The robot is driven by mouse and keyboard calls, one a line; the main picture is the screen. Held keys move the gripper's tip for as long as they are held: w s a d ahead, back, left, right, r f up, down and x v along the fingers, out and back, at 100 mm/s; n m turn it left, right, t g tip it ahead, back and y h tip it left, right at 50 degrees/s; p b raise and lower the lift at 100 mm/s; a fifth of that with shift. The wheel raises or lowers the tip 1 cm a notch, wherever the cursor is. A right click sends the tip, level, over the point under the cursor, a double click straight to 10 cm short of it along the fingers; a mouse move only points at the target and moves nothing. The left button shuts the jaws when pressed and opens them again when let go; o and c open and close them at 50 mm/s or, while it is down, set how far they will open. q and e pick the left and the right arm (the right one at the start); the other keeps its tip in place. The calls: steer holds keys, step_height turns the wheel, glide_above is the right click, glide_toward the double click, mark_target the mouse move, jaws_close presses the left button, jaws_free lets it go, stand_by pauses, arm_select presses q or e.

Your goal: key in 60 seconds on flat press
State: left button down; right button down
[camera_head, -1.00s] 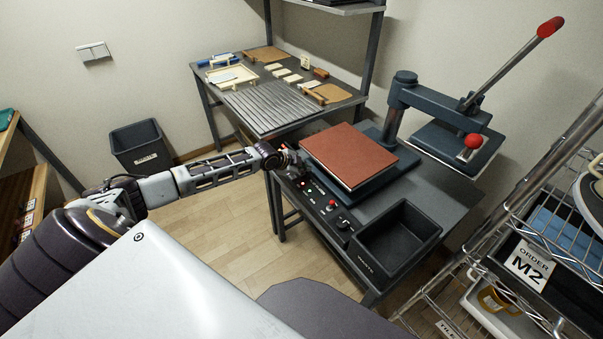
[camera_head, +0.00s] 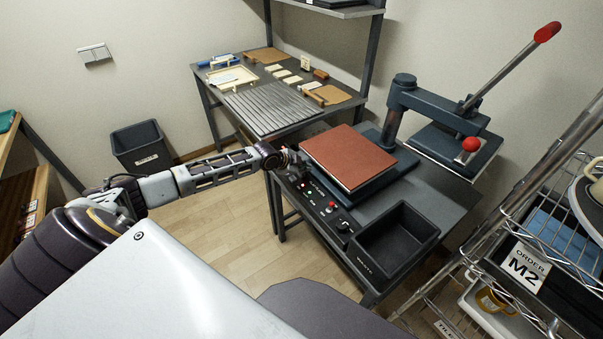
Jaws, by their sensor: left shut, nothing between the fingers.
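The flat press has a dark swing head (camera_head: 455,147) turned to the right, with a long red-tipped lever. Its lower plate carries a reddish-brown pad (camera_head: 348,156), open to view. The control panel (camera_head: 318,199) with small buttons and a red knob runs along the front left edge of the press table. My left gripper (camera_head: 294,166) is at the far left end of this panel, by the pad's left corner. It is small and dark here, shut and empty. Whether it touches a button cannot be seen. Any time display is too small to read. My right gripper is not in view.
A black bin (camera_head: 396,243) sits at the table's front right. A wire rack (camera_head: 530,240) with an "ORDER M2" box stands at the right. A work table (camera_head: 270,105) with trays and blocks is behind. A black waste bin (camera_head: 141,147) stands on the floor at left.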

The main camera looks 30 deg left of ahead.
mark_target(303, 175)
arm_select(q)
steer(key=shift+r, duration=0.35)
steer(key=shift+r+p, duration=2.45)
